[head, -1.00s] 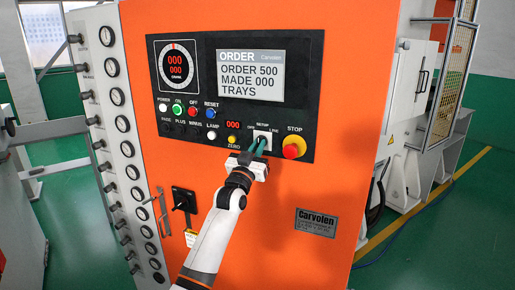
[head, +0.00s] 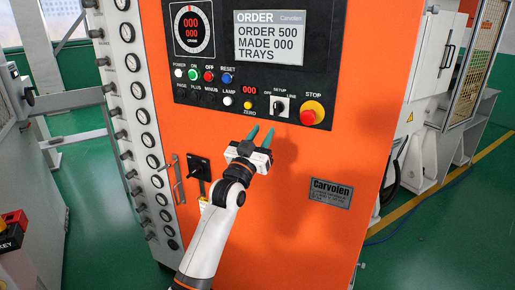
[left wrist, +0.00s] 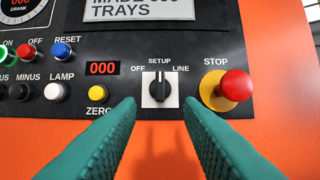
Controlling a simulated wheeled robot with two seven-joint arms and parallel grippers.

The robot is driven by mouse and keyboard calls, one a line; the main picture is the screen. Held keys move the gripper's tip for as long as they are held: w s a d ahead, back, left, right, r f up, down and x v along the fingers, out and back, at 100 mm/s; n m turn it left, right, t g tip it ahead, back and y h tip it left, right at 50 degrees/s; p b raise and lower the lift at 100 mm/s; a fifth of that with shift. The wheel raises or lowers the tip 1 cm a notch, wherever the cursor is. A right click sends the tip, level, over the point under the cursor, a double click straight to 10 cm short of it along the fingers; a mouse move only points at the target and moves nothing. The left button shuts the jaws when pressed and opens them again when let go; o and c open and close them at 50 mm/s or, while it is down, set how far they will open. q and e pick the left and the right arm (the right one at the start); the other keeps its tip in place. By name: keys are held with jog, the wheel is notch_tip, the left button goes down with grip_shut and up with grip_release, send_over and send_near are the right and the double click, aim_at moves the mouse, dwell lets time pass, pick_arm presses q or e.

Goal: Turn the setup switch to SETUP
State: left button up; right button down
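The setup switch (head: 280,106) is a black knob on a white square plate on the orange machine's dark panel. In the left wrist view the switch (left wrist: 160,88) stands upright, its white mark pointing up at SETUP, between OFF and LINE. My left gripper (head: 260,134) is in front of the panel, below and left of the switch in the head view. Its green fingers are apart and empty. In the left wrist view the open fingers (left wrist: 159,102) frame the space just below the switch, not touching it. My right gripper is not in view.
The red STOP button (head: 311,113) on its yellow ring sits just right of the switch. The yellow ZERO button (head: 248,104) is to its left. A black handle (head: 198,167) sticks out lower left on the orange front. A column of gauges (head: 140,115) lines the left edge.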

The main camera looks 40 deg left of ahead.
pick_arm(q)
jog(key=shift+v, duration=1.45)
jog(key=shift+f, duration=0.1)
jog(key=w+d+f+g+h+b, duration=0.1)
jog(key=d+f+g, duration=0.15)
jog(key=f, duration=1.15)
jog(key=w+d+f+g+h, duration=0.1)
jog(key=f+g, duration=0.3)
jog(key=f, duration=1)
jog(key=s+d+f+m+g, duration=0.1)
jog(key=s+d+f, duration=0.15)
jog(key=f, duration=0.55)
jog(key=s+d+f+g+h, duration=0.15)
jog(key=s+f, duration=0.25)
jog(key=f, duration=0.4)
jog(key=s+d+f+m+g+y, duration=0.1)
jog(key=s+f+g, duration=0.15)
jog(key=f, duration=0.45)
jog(key=s+d+f+m+g+h, duration=0.1)
jog(key=s+d+f+g, duration=0.2)
jog(key=s+f, duration=1)
jog(key=s+d+f+m+g+h, duration=0.1)
jog(key=s+d+f+g, duration=0.3)
jog(key=s+f, duration=0.95)
jog(key=s+d+g+b, duration=0.1)
jog(key=s+g, duration=0.1)
jog(key=s, duration=1.5)
jog(key=shift+d+m, duration=0.3)
jog(key=shift+d, duration=0.05)
